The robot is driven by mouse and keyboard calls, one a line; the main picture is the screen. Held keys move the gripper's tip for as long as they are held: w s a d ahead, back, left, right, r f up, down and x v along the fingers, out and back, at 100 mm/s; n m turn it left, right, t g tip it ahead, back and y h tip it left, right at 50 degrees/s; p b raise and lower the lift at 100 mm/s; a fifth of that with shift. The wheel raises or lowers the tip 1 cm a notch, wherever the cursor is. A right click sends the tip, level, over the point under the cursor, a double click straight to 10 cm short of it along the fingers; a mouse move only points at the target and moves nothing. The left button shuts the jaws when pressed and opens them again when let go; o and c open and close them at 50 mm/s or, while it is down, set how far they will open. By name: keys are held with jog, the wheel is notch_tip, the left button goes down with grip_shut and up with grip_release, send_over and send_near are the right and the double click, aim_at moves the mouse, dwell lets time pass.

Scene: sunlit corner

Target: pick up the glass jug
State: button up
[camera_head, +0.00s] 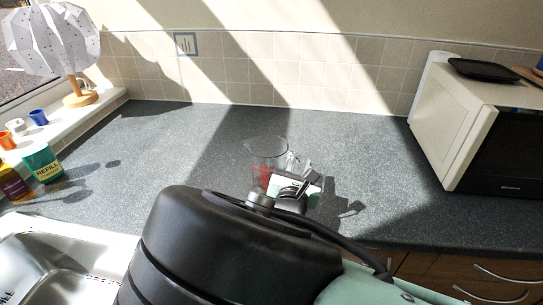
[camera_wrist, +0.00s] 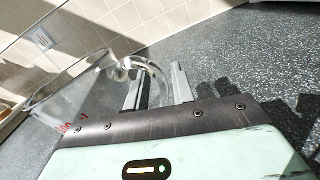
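The clear glass jug (camera_head: 266,158) with red measuring marks stands upright on the dark grey counter, partly hidden by my arm. In the wrist view the jug (camera_wrist: 75,85) is at the left, with its curved handle (camera_wrist: 153,72) reaching toward my fingers. My gripper (camera_head: 300,166) is at the jug's right, on the handle side. In the wrist view my gripper (camera_wrist: 157,76) has its two fingers apart, with the handle showing at the gap between them. I cannot tell whether a finger touches the handle.
A white microwave (camera_head: 450,115) with a black tray (camera_head: 484,69) on top stands at the right. A metal sink (camera_head: 60,262) is at the lower left. Bottles, small cups and a lamp (camera_head: 52,45) are at the left by the window. The counter behind the jug is clear.

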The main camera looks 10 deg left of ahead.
grip_shut()
jog(key=shift+r, duration=0.1)
